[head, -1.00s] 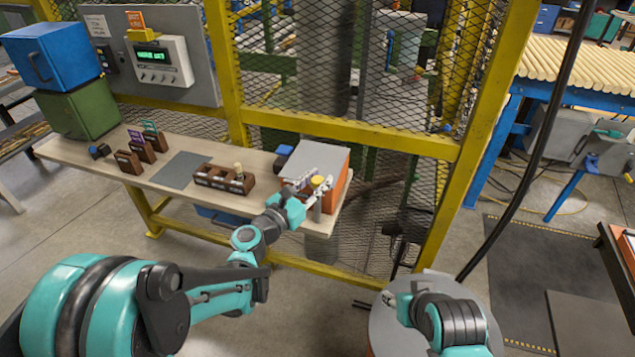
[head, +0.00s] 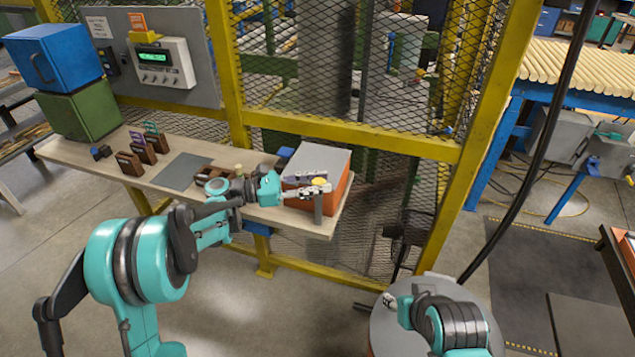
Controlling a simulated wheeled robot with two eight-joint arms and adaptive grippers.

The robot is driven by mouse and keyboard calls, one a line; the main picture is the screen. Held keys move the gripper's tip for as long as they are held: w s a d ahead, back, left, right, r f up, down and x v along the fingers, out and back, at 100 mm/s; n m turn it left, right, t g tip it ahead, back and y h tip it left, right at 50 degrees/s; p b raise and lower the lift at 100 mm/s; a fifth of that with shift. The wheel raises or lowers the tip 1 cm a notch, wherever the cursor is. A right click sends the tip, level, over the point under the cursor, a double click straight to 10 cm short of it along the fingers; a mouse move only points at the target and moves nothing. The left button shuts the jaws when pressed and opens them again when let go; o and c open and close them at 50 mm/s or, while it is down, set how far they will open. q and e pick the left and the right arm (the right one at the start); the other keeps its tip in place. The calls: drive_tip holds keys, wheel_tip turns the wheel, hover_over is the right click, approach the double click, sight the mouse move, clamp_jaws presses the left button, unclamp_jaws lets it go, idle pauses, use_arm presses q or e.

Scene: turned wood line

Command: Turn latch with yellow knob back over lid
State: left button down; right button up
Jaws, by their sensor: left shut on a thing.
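An orange box (head: 345,186) with a flat grey lid (head: 327,160) stands at the right end of the bench. The latch's yellow knob (head: 320,182) shows at the lid's front edge, above a short grey post (head: 318,208). My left gripper (head: 318,189) comes in from the left and is shut on the knob. Its fingers hide most of the latch, so I cannot tell the latch's exact angle. My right gripper (head: 391,302) is low, away from the bench, over a round grey surface. Its fingers are too small to read.
The bench (head: 100,160) also bears a grey mat (head: 182,171), brown wooden blocks (head: 130,163) and a brown holder (head: 205,173), partly behind my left arm. Green (head: 85,108) and blue (head: 55,55) boxes are stacked at left. A yellow-framed mesh fence (head: 350,138) stands close behind.

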use_arm(q)
drive_tip(key=shift+m+g, duration=0.3)
drive_tip(key=shift+g, duration=0.1)
drive_tip(key=c, duration=1.1)
unclamp_jaws()
drive_tip(key=shift+d, duration=0.1)
drive_tip(key=shift+c, duration=0.2)
drive_tip(key=s+a, duration=0.1)
drive_tip(key=a, duration=1.1)
drive_tip(key=shift+s, duration=0.3)
